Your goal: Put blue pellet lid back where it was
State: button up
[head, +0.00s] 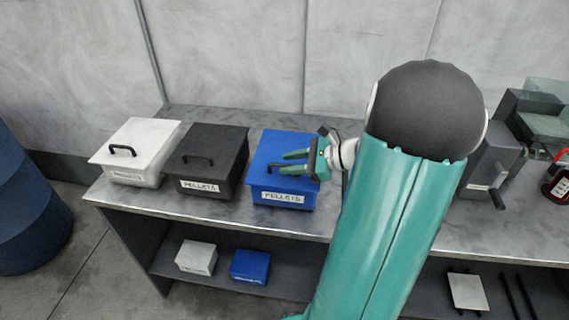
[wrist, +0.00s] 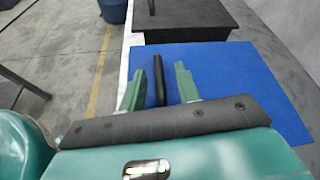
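The blue pellet lid (head: 268,148) lies flat on top of the blue pellet box (head: 258,195) on the workbench. It also fills the right of the wrist view as a blue sheet (wrist: 245,75). Its black bar handle (wrist: 158,80) stands between my two green fingers. My gripper (head: 284,162) is over the lid, reaching in from the right. In the wrist view my gripper (wrist: 158,72) is open, with a gap on each side of the handle. Part of the lid is hidden by my gripper.
A black pellet box (head: 208,175) and a white box (head: 132,160), both with handled lids, stand to the left. Small white (head: 196,257) and blue (head: 250,265) boxes sit on the lower shelf. Grey equipment (head: 490,165) stands to the right. A blue barrel (head: 28,220) is at far left.

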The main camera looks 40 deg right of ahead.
jog(key=v, duration=1)
jog(key=w+a+r+n+g+h, duration=0.15)
jog(key=a+n+g, duration=0.35)
jog(key=a, duration=0.5)
jog(key=w+a+n+g, duration=0.2)
jog(key=a+n, duration=0.4)
jog(key=a, duration=0.3)
jog(key=s+a+r+n+h, duration=0.2)
jog(key=a+n+h, duration=0.1)
jog(key=a+n, duration=0.4)
jog(key=s+a+r+n+t+h, duration=0.1)
jog(key=s+a+r+n+h, duration=0.1)
jog(key=a+n, duration=0.5)
jog(key=shift+s+a+n+h, duration=0.15)
jog(key=shift+s+n+h, duration=0.3)
jog(key=shift+s+n, duration=0.35)
jog(key=shift+r, duration=0.1)
